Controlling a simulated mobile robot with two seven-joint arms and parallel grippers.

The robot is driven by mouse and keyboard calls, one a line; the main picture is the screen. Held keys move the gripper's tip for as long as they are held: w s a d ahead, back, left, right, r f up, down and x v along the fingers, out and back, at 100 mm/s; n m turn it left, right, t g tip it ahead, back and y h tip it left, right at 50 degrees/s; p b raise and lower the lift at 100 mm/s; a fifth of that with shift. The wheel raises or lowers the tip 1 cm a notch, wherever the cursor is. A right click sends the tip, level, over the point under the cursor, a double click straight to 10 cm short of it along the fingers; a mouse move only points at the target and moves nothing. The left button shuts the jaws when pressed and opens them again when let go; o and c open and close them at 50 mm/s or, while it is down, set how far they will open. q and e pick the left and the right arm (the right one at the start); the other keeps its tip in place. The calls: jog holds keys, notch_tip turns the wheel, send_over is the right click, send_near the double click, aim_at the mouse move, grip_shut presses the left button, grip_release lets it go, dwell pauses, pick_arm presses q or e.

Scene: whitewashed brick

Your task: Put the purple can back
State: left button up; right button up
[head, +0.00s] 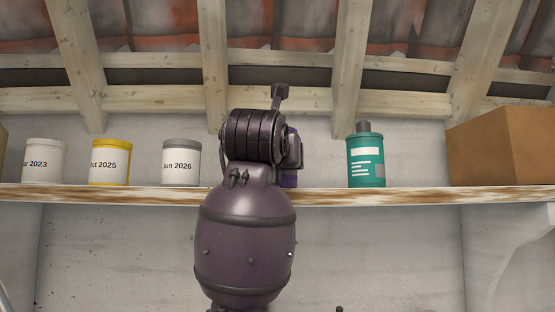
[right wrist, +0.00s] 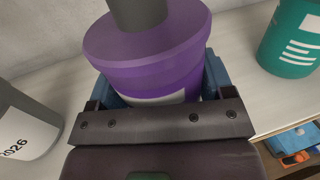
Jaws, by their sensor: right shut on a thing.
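The purple can (right wrist: 150,72) has a dark grey neck or cap. It stands upright between the blue-padded fingers of my right gripper (right wrist: 160,88), which is shut on it. In the head view only slivers of the purple can (head: 290,181) show behind my right gripper (head: 292,152) and arm, at shelf height. It is over the wooden shelf (head: 415,193), between the grey-lidded jar and the green bottle. I cannot tell whether its base touches the shelf. My left gripper is not in view.
Left of the can stand a grey-lidded "Jun 2026" jar (head: 181,163), a yellow-lidded jar (head: 109,163) and a white-lidded jar (head: 44,162). To the right are a green bottle (head: 366,160) and a cardboard box (head: 500,147). Shelf space between bottle and box is clear. Roof beams slope above.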

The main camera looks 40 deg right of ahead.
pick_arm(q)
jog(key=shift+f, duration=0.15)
pick_arm(e)
jog(key=shift+f, duration=0.2)
jog(key=o, duration=1.4)
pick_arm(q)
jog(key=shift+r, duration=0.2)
pick_arm(e)
jog(key=shift+r, duration=0.15)
jog(key=shift+s+a, duration=0.15)
jog(key=shift+a, duration=0.05)
pick_arm(q)
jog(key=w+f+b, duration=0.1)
jog(key=b, duration=0.2)
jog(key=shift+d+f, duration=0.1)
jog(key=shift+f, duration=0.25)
pick_arm(e)
jog(key=v, duration=1.1)
jog(key=shift+s, duration=0.25)
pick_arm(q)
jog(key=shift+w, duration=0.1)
pick_arm(e)
jog(key=shift+a+r, duration=0.1)
